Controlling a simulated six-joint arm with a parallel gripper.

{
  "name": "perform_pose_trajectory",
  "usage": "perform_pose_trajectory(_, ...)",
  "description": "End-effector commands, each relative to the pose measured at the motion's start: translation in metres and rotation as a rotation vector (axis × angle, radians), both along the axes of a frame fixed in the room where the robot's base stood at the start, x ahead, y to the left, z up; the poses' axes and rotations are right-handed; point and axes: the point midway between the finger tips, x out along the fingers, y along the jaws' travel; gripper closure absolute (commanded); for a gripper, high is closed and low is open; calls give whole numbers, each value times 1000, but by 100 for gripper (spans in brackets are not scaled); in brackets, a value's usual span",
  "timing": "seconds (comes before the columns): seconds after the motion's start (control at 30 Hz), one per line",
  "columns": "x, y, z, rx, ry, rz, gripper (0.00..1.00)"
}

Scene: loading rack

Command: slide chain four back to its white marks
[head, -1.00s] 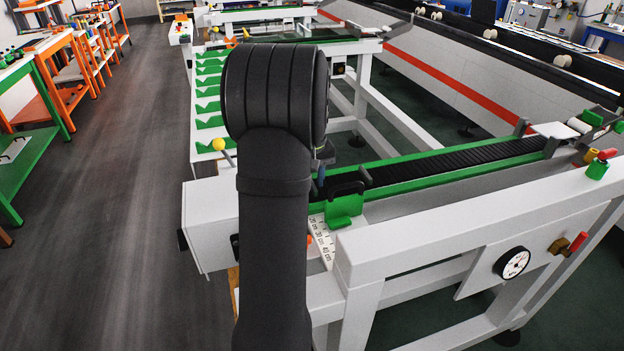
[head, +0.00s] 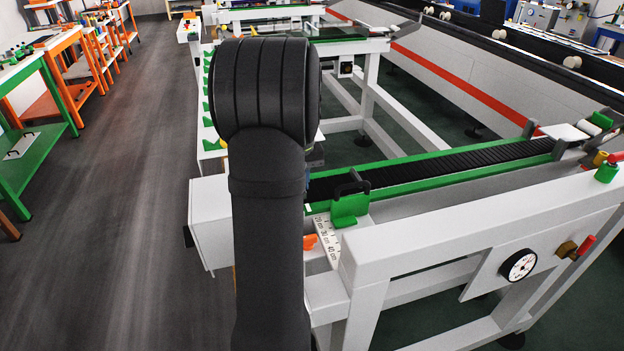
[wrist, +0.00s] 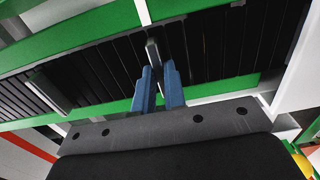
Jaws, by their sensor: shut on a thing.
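The chain (head: 460,160) is a black slatted band between green rails on a white frame in the head view. Its dark slats (wrist: 205,40) also cross the wrist view. My gripper (wrist: 160,85) has two blue fingers, shut on an upright grey bar (wrist: 153,48) that stands on the slats. A white mark (wrist: 143,12) crosses the green rail at the top of the wrist view, a little beyond the bar's end. In the head view my arm hides the fingers and bar. I cannot read which chain number this is.
A green block with a black handle (head: 350,208) stands beside a white ruler (head: 326,240) at the bench corner. An orange piece (head: 310,242) lies beside the ruler. A gauge (head: 519,265) is on the frame. The left floor is clear.

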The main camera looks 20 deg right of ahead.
Motion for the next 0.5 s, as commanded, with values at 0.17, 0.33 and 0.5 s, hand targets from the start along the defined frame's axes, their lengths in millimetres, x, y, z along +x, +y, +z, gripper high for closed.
perform_pose_trajectory(0.17,0,-1,0,-1,0,-1,100)
perform_pose_trajectory(0.33,0,-1,0,-1,-1,-1,67)
perform_pose_trajectory(0.5,0,-1,0,-1,0,-1,67)
